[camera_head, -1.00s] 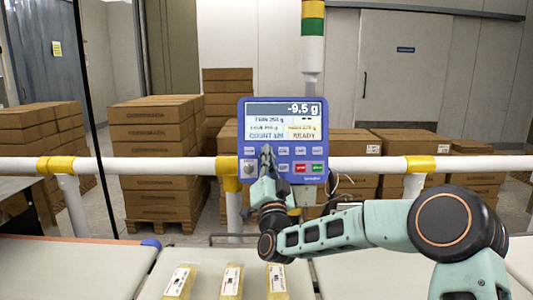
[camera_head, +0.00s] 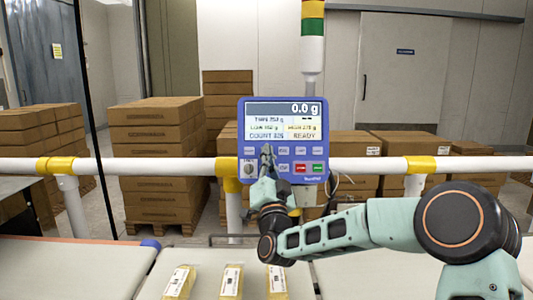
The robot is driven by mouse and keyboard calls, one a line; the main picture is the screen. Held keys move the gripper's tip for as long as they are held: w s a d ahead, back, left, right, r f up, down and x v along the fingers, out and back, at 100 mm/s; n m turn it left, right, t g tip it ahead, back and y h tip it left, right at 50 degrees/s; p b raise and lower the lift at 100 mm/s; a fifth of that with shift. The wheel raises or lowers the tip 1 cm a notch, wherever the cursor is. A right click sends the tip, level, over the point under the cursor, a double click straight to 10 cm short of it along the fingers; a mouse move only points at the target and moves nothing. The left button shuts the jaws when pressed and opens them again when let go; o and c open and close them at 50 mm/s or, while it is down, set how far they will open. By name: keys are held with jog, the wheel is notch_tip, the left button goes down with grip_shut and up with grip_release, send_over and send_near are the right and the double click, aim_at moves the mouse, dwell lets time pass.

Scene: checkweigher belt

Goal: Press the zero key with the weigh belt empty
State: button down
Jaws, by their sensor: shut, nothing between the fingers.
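The blue control panel (camera_head: 312,175) stands behind the belts, with a display (camera_head: 285,120) that reads 0.0 g and READY. Keys run in rows below the display. My gripper (camera_head: 266,152) is shut with nothing in it, its tips up against the panel's upper key row, left of centre. It covers the key there, so I cannot read that label or see how far the key is pressed. The middle belt section (camera_head: 205,260) in front of the panel carries three yellow packs (camera_head: 232,280) with white labels. I cannot tell whether this section is the weigh belt.
A white rail (camera_head: 160,166) with yellow joints crosses behind the belts. A signal column (camera_head: 313,50) rises above the panel. Stacked cartons (camera_head: 155,140) stand beyond the rail. Further belt sections lie left (camera_head: 70,265) and right, the right one partly behind my arm.

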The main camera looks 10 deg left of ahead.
jog(key=shift+s+d+r+b, duration=0.1)
jog(key=shift+s+d+r, duration=0.15)
jog(key=shift+s, duration=0.5)
jog(key=shift+s+d+r+b, duration=0.15)
jog(key=shift+s+r, duration=0.05)
jog(key=shift+s, duration=0.6)
jog(key=shift+s+d+r+b, duration=0.1)
jog(key=shift+s+d+r, duration=0.15)
jog(key=shift+s, duration=0.5)
